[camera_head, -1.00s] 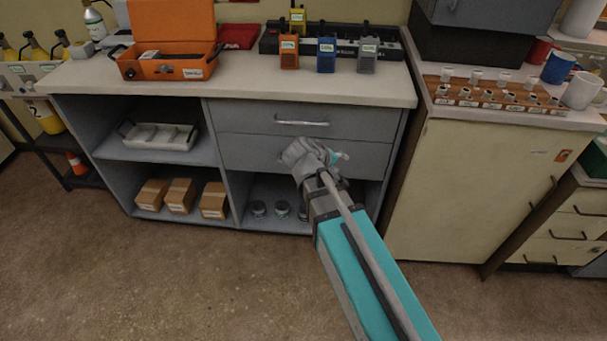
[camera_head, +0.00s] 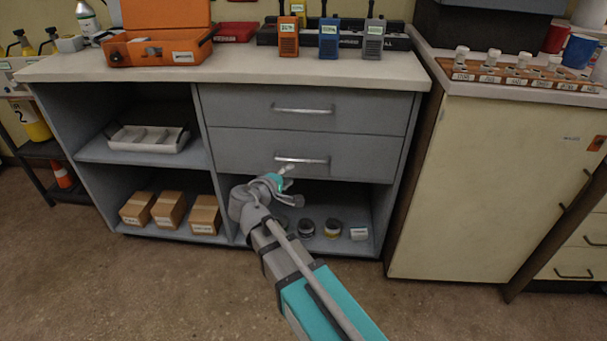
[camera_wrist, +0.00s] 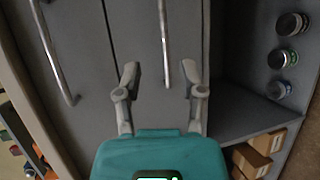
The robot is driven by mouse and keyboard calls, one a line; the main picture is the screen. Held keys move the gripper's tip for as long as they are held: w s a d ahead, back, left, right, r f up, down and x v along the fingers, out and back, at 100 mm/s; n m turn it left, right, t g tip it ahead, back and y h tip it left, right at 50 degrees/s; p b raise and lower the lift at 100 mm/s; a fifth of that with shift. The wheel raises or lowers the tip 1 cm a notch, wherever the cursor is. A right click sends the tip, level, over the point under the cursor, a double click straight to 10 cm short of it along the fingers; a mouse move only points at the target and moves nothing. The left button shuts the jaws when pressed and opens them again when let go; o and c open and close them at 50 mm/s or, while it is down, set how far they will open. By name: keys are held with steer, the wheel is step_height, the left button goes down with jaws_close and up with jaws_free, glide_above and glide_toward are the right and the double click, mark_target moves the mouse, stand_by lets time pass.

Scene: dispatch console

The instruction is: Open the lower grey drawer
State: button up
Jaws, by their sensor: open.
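The lower grey drawer (camera_head: 240,152) is shut, flush under the upper grey drawer (camera_head: 240,106). Its silver bar handle (camera_head: 302,160) is at the middle of its front. My gripper (camera_head: 289,184) is in front of the cabinet, just below and left of that handle in the head view. In the wrist view my gripper (camera_wrist: 163,80) is open, with its two fingers apart. There the lower drawer's handle (camera_wrist: 165,45) runs lengthwise, and its near end reaches between the fingertips. I cannot tell whether any finger touches it. The upper drawer's handle (camera_wrist: 55,55) is to the left.
An open shelf with several small round containers (camera_head: 333,228) lies under the drawers. Cardboard boxes (camera_head: 168,210) and a light tray (camera_head: 148,138) are in the left bays. Radios (camera_head: 328,38) and an orange case (camera_head: 160,46) stand on the countertop. A cream cabinet (camera_head: 490,190) is to the right.

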mark_target(303, 161)
steer(key=shift+s+a+f+n+t+b, duration=0.1)
steer(key=shift+a+f+n+t+b, duration=0.2)
steer(key=shift+a, duration=0.3)
steer(key=shift+a+f+n+t+b, duration=0.1)
steer(key=shift+a+f+n+b, duration=0.1)
steer(key=shift+a+f+b, duration=0.3)
steer(key=shift+r, duration=0.15)
steer(key=b+x, duration=0.2)
steer(key=x, duration=1.1)
steer(key=shift+w, duration=0.45)
jaws_close()
